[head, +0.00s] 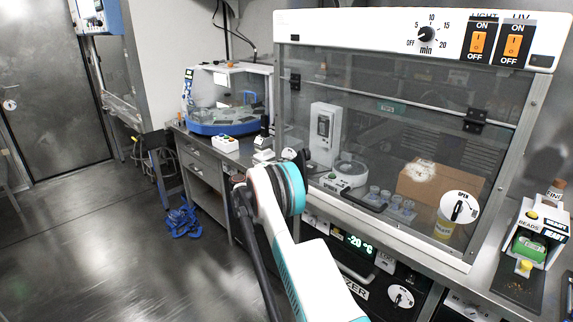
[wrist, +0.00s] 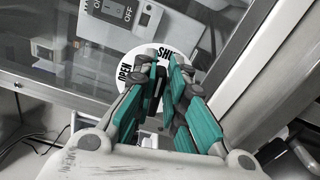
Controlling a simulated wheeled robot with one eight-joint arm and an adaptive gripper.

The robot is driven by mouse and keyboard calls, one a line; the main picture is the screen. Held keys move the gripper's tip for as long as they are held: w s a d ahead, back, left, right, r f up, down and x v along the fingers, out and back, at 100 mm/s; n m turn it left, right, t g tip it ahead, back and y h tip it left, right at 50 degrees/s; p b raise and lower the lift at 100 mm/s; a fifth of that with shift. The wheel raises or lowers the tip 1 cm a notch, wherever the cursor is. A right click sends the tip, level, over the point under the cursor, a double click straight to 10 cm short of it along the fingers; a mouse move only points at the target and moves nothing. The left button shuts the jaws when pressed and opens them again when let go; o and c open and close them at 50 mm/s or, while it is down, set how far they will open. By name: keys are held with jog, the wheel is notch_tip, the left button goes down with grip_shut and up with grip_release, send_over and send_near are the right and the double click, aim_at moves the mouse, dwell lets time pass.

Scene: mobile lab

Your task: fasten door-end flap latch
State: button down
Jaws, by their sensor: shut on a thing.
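In the wrist view my gripper (wrist: 167,68) is at a round white latch dial (wrist: 136,62) marked OPEN on the left and SHUT at the top, the last letters partly hidden. Its teal fingers are shut on the dark latch handle (wrist: 160,86), most of which they cover, so its exact angle is hard to tell. In the head view my arm reaches to the left, door-side end of the glass-fronted cabinet (head: 284,150).
A similar dial (head: 460,207) with a black handle is at the cabinet's right end. Inside are a cardboard box (head: 432,178) and white devices. A bench with a blue-based machine (head: 222,122) stands left. Open floor (head: 110,230) lies left of my arm.

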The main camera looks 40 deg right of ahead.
jog(key=shift+f+m, duration=0.25)
jog(key=shift+m, duration=0.55)
jog(key=c, duration=1.6)
grip_release()
jog(key=shift+c, duration=0.2)
jog(key=s+a, duration=0.1)
jog(key=a, duration=1.1)
